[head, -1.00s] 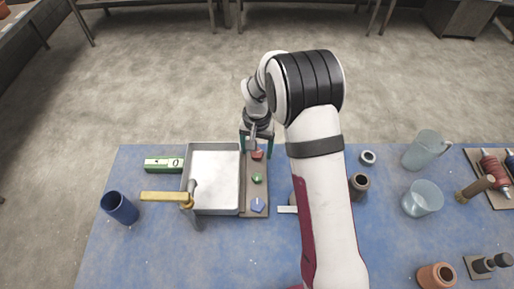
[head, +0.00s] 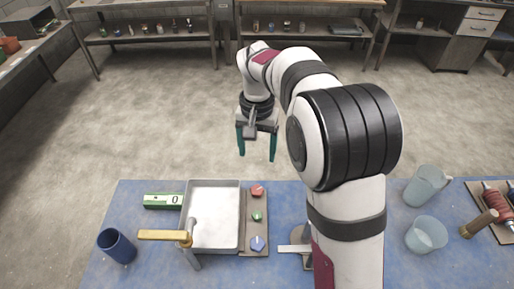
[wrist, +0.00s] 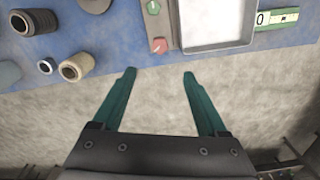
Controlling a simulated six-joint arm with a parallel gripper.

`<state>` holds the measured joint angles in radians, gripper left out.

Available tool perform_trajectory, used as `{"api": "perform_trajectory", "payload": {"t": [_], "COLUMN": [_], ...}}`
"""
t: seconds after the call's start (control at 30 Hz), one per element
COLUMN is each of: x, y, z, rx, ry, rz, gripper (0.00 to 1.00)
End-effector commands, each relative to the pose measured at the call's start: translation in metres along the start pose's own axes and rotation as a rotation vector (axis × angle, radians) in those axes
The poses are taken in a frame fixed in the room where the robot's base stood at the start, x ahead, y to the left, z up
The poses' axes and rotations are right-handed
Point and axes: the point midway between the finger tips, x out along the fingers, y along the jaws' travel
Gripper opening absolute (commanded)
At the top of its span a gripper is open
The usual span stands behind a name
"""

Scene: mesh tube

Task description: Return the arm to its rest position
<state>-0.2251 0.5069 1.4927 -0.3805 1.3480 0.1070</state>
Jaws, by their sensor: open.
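My gripper (head: 257,150) is open and empty, with two teal fingers pointing down. In the head view it hangs beyond the far edge of the blue table (head: 150,225), above the floor. In the wrist view my gripper (wrist: 160,75) shows both fingers wide apart, with nothing between them. My white and black arm reaches up from the front of the table and covers part of its right half.
A blue cup (head: 117,246) is at left. Clear jugs (head: 426,234) and a spool rack (head: 495,203) are at right.

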Motion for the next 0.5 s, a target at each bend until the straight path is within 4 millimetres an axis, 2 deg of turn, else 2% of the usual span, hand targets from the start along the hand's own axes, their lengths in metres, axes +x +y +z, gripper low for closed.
{"api": "perform_trajectory", "payload": {"t": [0.43, 0.5], "x": [-0.0025, -0.0114], "y": [0.0005, 0.0093], "z": [0.0006, 0.0099], "rx": [0.001, 0.012], "ry": [0.0, -0.002], "rz": [-0.001, -0.007], "gripper": [0.76, 0.76]}}
